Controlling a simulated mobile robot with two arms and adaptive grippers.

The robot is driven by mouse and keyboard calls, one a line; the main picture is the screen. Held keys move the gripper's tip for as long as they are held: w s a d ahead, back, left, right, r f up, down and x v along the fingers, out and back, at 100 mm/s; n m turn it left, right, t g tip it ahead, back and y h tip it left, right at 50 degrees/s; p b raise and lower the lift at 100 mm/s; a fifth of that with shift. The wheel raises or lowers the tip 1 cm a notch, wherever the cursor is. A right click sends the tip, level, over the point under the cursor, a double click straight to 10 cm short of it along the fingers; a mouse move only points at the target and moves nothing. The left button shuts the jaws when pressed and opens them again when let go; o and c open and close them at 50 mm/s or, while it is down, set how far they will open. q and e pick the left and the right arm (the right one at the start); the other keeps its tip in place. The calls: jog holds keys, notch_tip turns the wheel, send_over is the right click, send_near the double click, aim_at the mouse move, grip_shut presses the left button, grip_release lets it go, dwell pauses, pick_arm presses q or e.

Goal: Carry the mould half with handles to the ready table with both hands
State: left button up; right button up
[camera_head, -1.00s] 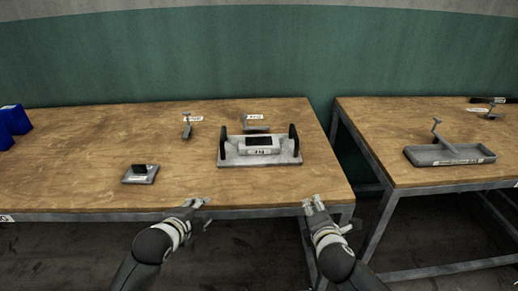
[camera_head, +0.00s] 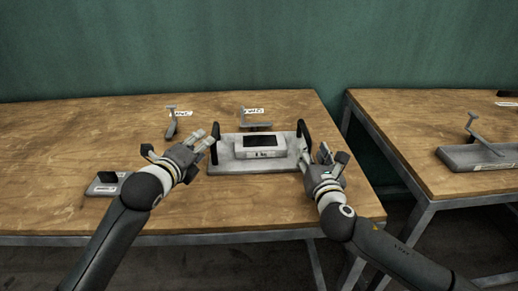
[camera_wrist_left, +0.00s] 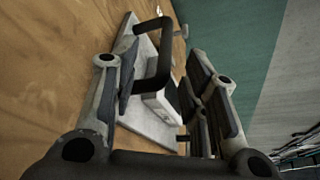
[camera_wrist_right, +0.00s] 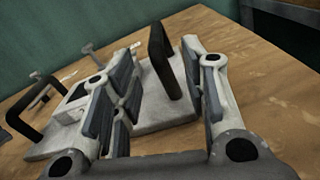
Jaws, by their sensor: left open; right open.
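The mould half (camera_head: 259,162) is a grey plate with a raised block and an upright black handle at each end. It lies on the left wooden table. My left gripper (camera_head: 207,138) is open beside the left handle (camera_head: 214,145); in the left wrist view that handle (camera_wrist_left: 165,58) shows between the open fingers (camera_wrist_left: 160,95). My right gripper (camera_head: 313,153) is open at the right handle (camera_head: 305,132); in the right wrist view that handle (camera_wrist_right: 163,58) stands between the spread fingers (camera_wrist_right: 160,90). Neither gripper is closed on a handle.
A second wooden table (camera_head: 400,120) stands to the right across a gap, with a grey tray-like piece (camera_head: 480,156) on it. A small grey block (camera_head: 106,184) lies near my left arm. Small metal pieces (camera_head: 172,124) (camera_head: 256,125) and labels lie behind the mould half.

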aim_at(214, 130)
pick_arm(q)
jog(key=shift+s+r, duration=0.15)
jog(key=shift+r, duration=0.1)
pick_arm(e)
jog(key=shift+s+r, duration=0.15)
jog(key=shift+r, duration=0.1)
jog(key=shift+s+r, duration=0.35)
jog(key=shift+s, duration=0.2)
pick_arm(q)
jog(key=shift+s+r, duration=0.2)
pick_arm(e)
jog(key=shift+w+f, duration=0.1)
jog(key=shift+w, duration=0.3)
pick_arm(q)
jog(key=x, duration=1)
jog(key=shift+w+d, duration=0.1)
jog(key=shift+w, duration=0.15)
pick_arm(e)
jog(key=w, duration=1)
jog(key=shift+w+a, duration=0.2)
jog(key=shift+a, duration=0.05)
pick_arm(q)
grip_shut()
pick_arm(e)
grip_shut()
pick_arm(q)
jog(key=shift+f, duration=0.1)
pick_arm(e)
jog(key=shift+f, duration=0.1)
